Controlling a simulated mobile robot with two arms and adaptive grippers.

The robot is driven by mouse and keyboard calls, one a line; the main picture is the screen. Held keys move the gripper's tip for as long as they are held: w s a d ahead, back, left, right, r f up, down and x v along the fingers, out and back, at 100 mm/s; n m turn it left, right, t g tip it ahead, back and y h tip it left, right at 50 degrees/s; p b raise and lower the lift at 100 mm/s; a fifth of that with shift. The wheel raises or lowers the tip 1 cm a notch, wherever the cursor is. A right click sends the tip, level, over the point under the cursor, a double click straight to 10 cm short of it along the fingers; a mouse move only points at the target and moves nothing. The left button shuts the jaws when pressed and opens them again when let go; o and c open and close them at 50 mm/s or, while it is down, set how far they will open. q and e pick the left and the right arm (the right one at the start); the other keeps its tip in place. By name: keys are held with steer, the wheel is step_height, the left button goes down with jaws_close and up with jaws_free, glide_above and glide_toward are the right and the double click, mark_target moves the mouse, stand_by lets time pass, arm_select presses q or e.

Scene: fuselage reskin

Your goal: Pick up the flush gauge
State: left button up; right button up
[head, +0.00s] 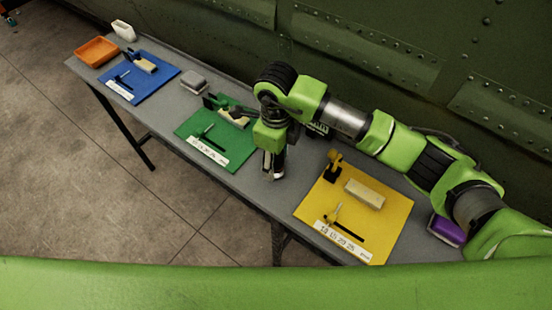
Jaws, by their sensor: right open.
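My right gripper (272,174) points down over the grey table between the green mat (188,136) and the yellow mat (398,216). It is open, and I see nothing held in it. I cannot tell for sure which tool is the flush gauge. Small slim tools lie by the number strips: one on the blue mat (123,77), one on the green mat (207,131) and one on the yellow mat (338,214). A yellow-and-black tool (333,166) stands at the yellow mat's back left corner. My left gripper is out of view.
Pale blocks lie on the yellow mat (365,194), the green mat (234,119) and the blue mat (144,63). An orange tray (96,51), a white container (124,30), a grey box (193,82) and a purple item (446,231) are on the table. A riveted green wall (400,60) rises behind.

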steer(key=shift+f, duration=1.1)
steer(key=shift+r, duration=0.1)
steer(key=c, duration=1.2)
